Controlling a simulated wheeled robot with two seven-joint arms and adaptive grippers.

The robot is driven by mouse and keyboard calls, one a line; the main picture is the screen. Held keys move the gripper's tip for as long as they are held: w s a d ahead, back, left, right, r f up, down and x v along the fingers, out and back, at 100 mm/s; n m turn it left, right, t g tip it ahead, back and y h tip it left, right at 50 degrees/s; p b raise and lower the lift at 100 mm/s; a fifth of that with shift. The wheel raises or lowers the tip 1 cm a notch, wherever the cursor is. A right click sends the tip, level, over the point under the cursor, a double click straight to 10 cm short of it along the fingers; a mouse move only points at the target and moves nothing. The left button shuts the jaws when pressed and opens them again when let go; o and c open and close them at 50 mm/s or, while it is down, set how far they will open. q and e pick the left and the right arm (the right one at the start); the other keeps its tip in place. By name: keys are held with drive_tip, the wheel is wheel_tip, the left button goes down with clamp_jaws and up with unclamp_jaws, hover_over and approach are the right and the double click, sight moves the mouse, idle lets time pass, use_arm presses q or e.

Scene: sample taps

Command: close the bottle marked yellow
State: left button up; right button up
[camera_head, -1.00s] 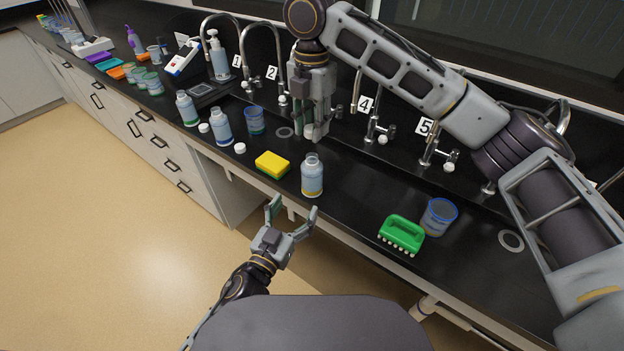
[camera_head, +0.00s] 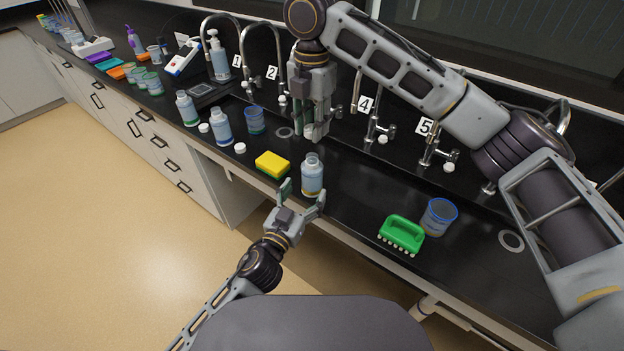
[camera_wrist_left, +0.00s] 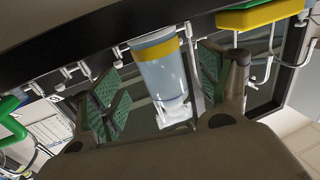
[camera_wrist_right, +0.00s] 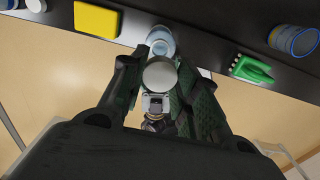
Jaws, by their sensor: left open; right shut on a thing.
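The bottle marked yellow (camera_head: 312,175) stands upright and uncapped near the counter's front edge; its yellow band shows in the left wrist view (camera_wrist_left: 155,48). My left gripper (camera_head: 304,194) is open at the bottle's near side, level with its lower part. In the left wrist view its fingers lie on either side of the bottle, apart from it. My right gripper (camera_head: 313,130) is above and beyond the bottle, shut on a white round cap (camera_wrist_right: 160,74). The right wrist view also shows the bottle (camera_wrist_right: 160,40) past the cap.
A yellow sponge (camera_head: 272,164) lies left of the bottle. A green brush (camera_head: 402,233) and a blue-rimmed beaker (camera_head: 438,217) stand to the right. Bottles marked blue (camera_head: 222,127) and green (camera_head: 187,109), with loose white caps (camera_head: 240,148), are farther left. Numbered taps line the back.

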sight(308, 188)
use_arm(q)
drive_tip(key=shift+x, duration=2.6)
drive_tip(key=c, duration=1.5)
drive_tip(key=shift+c, duration=0.2)
use_arm(e)
drive_tip(key=shift+f, duration=2.5)
drive_tip(key=shift+f, duration=0.15)
drive_tip(key=shift+f, duration=0.75)
drive_tip(key=shift+f, duration=0.55)
